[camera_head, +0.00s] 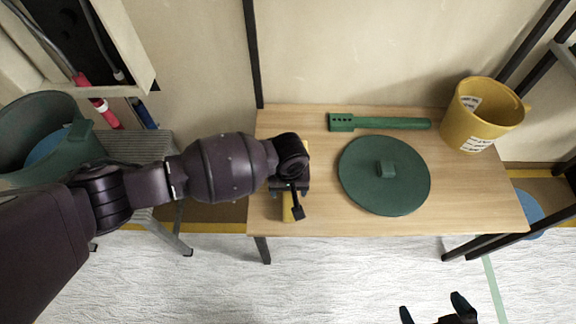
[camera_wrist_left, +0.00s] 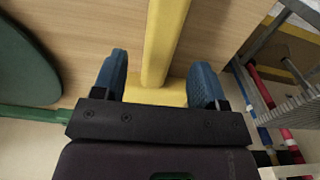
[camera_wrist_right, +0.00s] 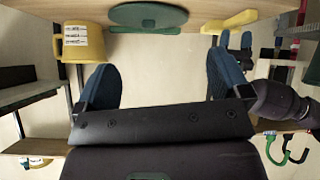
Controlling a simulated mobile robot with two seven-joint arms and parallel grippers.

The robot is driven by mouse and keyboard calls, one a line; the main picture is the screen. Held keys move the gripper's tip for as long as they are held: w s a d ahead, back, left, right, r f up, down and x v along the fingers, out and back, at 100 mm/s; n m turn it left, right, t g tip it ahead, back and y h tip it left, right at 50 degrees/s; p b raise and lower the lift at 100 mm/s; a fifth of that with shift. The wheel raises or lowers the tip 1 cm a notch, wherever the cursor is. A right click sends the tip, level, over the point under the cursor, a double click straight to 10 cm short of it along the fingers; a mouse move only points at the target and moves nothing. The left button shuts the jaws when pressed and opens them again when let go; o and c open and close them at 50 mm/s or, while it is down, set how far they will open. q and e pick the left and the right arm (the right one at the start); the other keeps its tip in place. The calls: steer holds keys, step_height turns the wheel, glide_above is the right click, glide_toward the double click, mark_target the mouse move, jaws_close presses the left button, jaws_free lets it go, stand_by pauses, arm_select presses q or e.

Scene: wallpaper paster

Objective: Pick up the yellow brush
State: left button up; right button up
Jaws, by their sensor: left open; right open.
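The yellow brush (camera_head: 287,208) lies at the left end of the wooden table, mostly hidden under my left gripper (camera_head: 291,187) in the head view. In the left wrist view its long yellow bar (camera_wrist_left: 165,40) and a wider yellow part (camera_wrist_left: 150,96) show between the two blue fingers of my left gripper (camera_wrist_left: 158,72). The fingers are open, one on each side, with visible gaps to the bar. The brush also shows in the right wrist view (camera_wrist_right: 230,21). My right gripper (camera_head: 433,311) is open and empty, in front of the table.
On the wooden table (camera_head: 290,122) are a round green lid (camera_head: 365,192), a green handled tool (camera_head: 385,123) and a yellow mug (camera_head: 475,115). A green bucket (camera_head: 75,155) stands left of the table. Dark rack posts stand at the right.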

mark_target(289, 195)
arm_select(q)
steer(key=f, duration=0.2)
steer(key=f+b, duration=0.1)
steer(key=shift+s+f, duration=0.2)
steer(key=shift+f, duration=0.15)
steer(key=shift+f+b, duration=0.3)
steer(key=shift+f, duration=0.05)
steer(key=shift+w, duration=0.15)
steer(key=shift+r, duration=0.2)
steer(key=c, duration=1)
arm_select(e)
steer(key=shift+w+a+n, duration=0.25)
steer(key=shift+w+n, duration=0.05)
steer(key=shift+w, duration=0.1)
